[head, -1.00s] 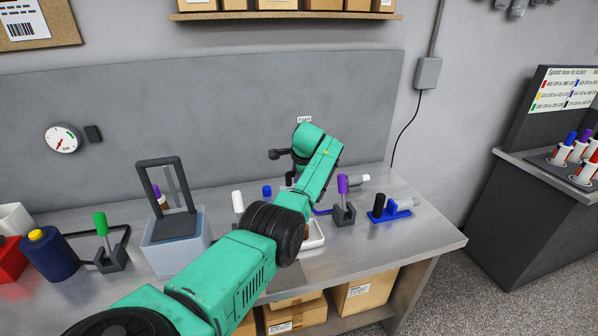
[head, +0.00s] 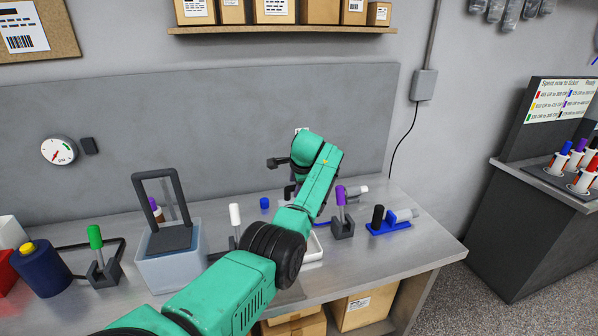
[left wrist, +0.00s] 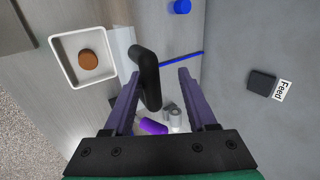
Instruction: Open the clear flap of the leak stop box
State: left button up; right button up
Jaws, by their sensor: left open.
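My left gripper (left wrist: 159,73) is open. In the left wrist view a black curved bar (left wrist: 147,75) shows between its two purple fingers, nearer the left one; I cannot tell whether they touch. A pale, partly see-through panel (left wrist: 124,48) lies just beyond the left finger, beside the white tray (left wrist: 78,57). I cannot tell whether it is the clear flap of the leak stop box. In the head view my left arm (head: 318,175) reaches over the bench and hides most of this spot. My right gripper is not in view.
A purple-capped holder (head: 341,215) and a blue stand with a black cap (head: 389,222) are right of my arm. A translucent bin (head: 172,270) with a dark frame and a white-capped post (head: 235,218) are left.

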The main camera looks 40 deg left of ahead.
pick_arm(q)
jog(key=b+v, duration=0.4)
jog(key=v, duration=0.9)
jog(key=shift+s+d+r, duration=0.2)
jog(key=shift+f, duration=0.15)
